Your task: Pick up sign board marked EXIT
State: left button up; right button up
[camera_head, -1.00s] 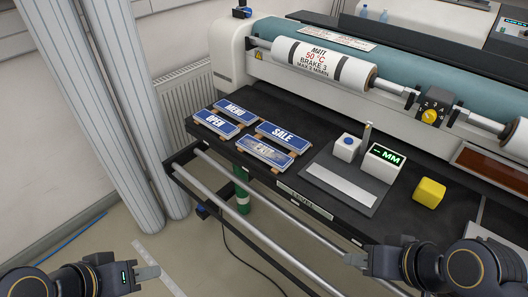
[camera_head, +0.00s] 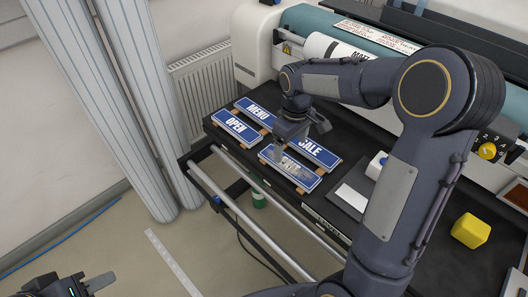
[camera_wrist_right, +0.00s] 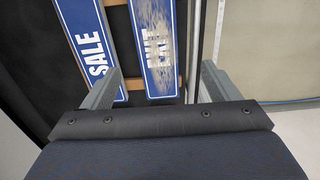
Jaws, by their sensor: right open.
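The EXIT sign board (camera_head: 305,181) is blue with worn white lettering and lies on wooden strips at the front of the black table. My right gripper (camera_head: 297,143) is over it and hides part of it. In the right wrist view the EXIT board (camera_wrist_right: 153,60) lies between the two spread fingers of my right gripper (camera_wrist_right: 165,78), which is open and empty. I cannot tell how high the fingers are above the board. My left gripper (camera_head: 98,283) is at the bottom left, far from the boards; its jaw opening is unclear.
The SALE board (camera_head: 322,155) lies just behind EXIT, and in the right wrist view SALE (camera_wrist_right: 92,50) is close beside one finger. MENU (camera_head: 262,110) and OPEN (camera_head: 236,128) lie to the left. A yellow cube (camera_head: 471,231) sits at right. Metal rails (camera_head: 240,213) run along the table front.

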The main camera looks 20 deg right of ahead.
aim_at(289, 165)
jog(key=shift+w+a+f, duration=0.1)
jog(key=shift+w+f, duration=0.25)
jog(key=shift+w, duration=0.05)
jog(key=f, duration=0.5)
jog(key=f+p, duration=0.1)
jog(key=f, duration=0.1)
jog(key=shift+s+d+f, duration=0.2)
jog(key=shift+d, duration=0.05)
jog(key=c, duration=1.1)
